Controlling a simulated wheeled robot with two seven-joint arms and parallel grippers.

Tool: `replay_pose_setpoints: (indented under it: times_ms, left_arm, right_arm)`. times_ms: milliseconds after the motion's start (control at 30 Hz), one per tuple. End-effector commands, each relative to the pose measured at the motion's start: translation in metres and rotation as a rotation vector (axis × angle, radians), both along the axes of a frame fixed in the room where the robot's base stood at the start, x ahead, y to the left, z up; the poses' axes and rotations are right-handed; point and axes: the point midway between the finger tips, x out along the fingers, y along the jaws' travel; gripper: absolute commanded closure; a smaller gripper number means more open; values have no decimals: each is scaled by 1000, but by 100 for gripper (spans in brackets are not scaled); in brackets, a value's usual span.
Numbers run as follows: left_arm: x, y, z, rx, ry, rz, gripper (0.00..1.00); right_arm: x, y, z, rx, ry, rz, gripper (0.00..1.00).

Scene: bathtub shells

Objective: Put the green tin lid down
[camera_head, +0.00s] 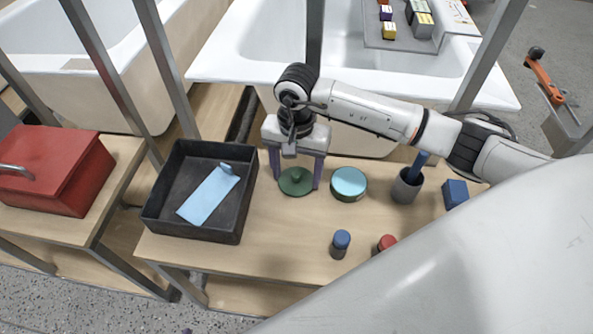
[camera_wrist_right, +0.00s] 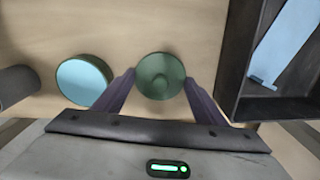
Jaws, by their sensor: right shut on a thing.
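The green tin lid (camera_head: 296,187) is a dark green disc with a small knob in the middle. My right gripper (camera_head: 297,184) points down over the wooden table and is shut on the lid, a finger on either side. In the right wrist view the lid (camera_wrist_right: 158,72) sits between the two purple-grey fingers (camera_wrist_right: 160,82). It is at or just above the tabletop; I cannot tell if it touches. A round green tin with a light blue top (camera_head: 349,182) stands just right of the lid, apart from it. My left gripper is not in view.
A black tray (camera_head: 151,213) holding a light blue piece is left of the lid. A grey cup (camera_head: 405,187), a blue block (camera_head: 455,193), a blue-capped bottle (camera_head: 340,244) and a red-capped one (camera_head: 387,242) stand rightward. Bare table (camera_head: 270,235) lies in front of the lid.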

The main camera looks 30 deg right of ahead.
Motion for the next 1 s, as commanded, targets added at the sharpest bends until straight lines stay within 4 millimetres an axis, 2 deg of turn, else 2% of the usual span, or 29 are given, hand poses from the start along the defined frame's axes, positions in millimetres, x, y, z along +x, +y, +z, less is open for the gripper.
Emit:
replay_pose_setpoints:
  times_ms: [100,133,233,500,667,1000]
  left_arm:
    - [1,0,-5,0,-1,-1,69]
    - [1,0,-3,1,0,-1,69]
    - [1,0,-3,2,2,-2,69]
    - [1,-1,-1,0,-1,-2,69]
    - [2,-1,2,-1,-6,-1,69]
    - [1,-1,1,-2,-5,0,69]
  right_arm:
    - [0,0,-4,0,0,0,57]
    - [0,0,-3,0,0,0,32]
    - [0,0,-3,0,0,0,17]
    - [0,0,-2,0,0,0,17]
    - [1,0,8,1,-4,0,17]
    - [1,-1,79,-1,-6,1,17]
